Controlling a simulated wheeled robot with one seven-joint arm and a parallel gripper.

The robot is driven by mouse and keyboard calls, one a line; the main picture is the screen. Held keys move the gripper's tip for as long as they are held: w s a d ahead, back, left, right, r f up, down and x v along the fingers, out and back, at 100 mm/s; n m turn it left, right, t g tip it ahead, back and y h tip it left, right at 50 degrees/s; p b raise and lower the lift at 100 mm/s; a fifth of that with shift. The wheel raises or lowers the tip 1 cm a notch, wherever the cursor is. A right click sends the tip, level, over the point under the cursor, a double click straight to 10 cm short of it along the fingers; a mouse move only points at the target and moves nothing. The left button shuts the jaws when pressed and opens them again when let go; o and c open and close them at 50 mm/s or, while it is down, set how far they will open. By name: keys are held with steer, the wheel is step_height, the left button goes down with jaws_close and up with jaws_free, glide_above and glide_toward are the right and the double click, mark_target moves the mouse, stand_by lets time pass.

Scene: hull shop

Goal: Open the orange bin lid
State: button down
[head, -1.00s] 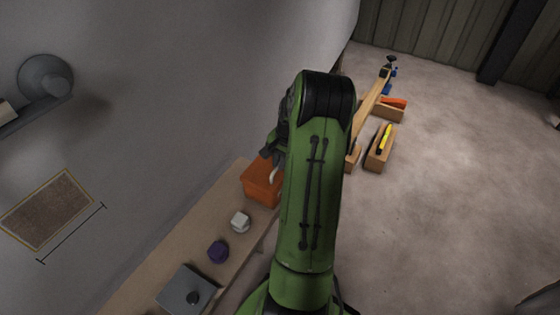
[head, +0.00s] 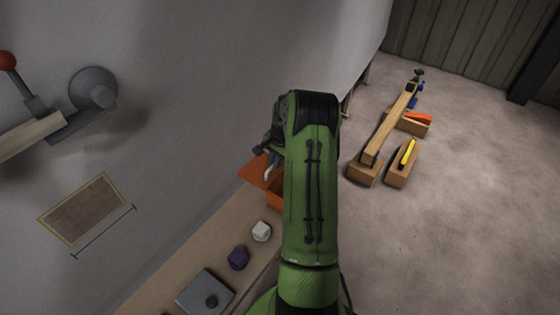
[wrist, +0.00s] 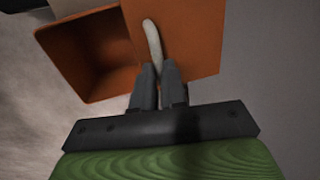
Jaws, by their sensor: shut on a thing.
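The orange bin (head: 275,198) stands on the wooden bench, partly hidden behind my green arm in the head view. Its orange lid (head: 255,171) is raised and tilted toward the wall. In the wrist view the lid (wrist: 196,38) is the flat panel at right, and the bin's open, empty-looking interior (wrist: 95,62) shows at left. A pale curved handle (wrist: 153,42) stands on the lid. My gripper (wrist: 158,74) is shut on the lower end of this handle. In the head view my gripper (head: 266,150) is mostly hidden by my arm.
A wooden beam (head: 390,124) and boxes lie on the floor at right. Open floor (head: 470,210) lies beyond.

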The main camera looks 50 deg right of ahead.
steer(key=c, duration=1.2)
jaws_free()
steer(key=shift+o, duration=0.2)
steer(key=shift+r, duration=0.1)
steer(key=s+r+p, duration=0.3)
steer(key=r+p, duration=0.1)
steer(key=r, duration=1.1)
steer(key=shift+r, duration=0.15)
steer(key=shift+d, duration=0.1)
